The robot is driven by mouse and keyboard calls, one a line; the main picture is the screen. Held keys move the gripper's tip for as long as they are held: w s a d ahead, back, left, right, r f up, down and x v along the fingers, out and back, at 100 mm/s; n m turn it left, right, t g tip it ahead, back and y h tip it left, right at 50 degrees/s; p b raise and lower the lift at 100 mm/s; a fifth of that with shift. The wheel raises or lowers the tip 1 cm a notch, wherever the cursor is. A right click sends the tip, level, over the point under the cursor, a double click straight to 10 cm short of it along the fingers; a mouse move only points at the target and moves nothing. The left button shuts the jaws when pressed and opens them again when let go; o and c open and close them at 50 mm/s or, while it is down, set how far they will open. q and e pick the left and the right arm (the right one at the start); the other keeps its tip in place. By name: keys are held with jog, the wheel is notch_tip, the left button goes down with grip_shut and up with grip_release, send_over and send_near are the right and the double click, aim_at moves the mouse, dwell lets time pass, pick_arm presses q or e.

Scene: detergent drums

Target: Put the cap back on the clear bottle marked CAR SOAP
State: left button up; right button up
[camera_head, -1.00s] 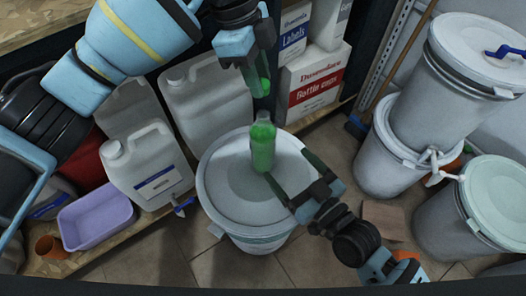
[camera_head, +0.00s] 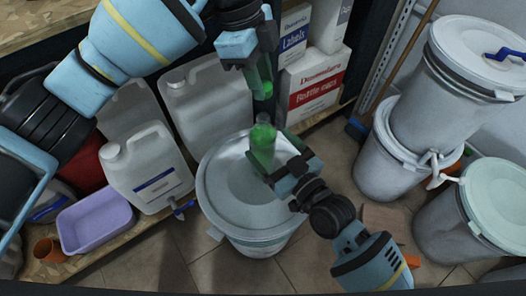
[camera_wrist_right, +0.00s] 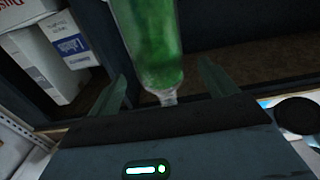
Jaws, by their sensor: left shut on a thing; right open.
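The clear bottle (camera_head: 262,148) holds green liquid and stands on the lid of a grey drum. It shows large in the right wrist view (camera_wrist_right: 150,45), its narrow clear neck bare; no marking is legible. My right gripper (camera_head: 275,165) is open, close to the bottle at its right, with the bottle between its spread fingers in the right wrist view (camera_wrist_right: 165,88). My left gripper (camera_head: 264,85) is above and behind the bottle, shut on a small bright green thing (camera_head: 267,90), which looks like the cap. The fingers partly hide it.
The drum (camera_head: 225,190) stands on the tiled floor. White jugs (camera_head: 150,172) and a purple tub (camera_head: 95,222) are at the left. Boxes (camera_head: 314,82) stand on the shelf behind. More lidded drums (camera_head: 465,55) are at the right. Floor shows between the drums.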

jog(key=shift+x, duration=2.75)
jog(key=shift+c, duration=0.5)
jog(key=c, duration=1.4)
pick_arm(q)
send_over(267, 127)
jog(key=w+a, duration=0.1)
jog(key=shift+w+a+f, duration=0.1)
jog(key=shift+w+f, duration=0.05)
jog(key=shift+f, duration=2.35)
jog(key=shift+f, duration=0.85)
jog(key=shift+f, duration=0.6)
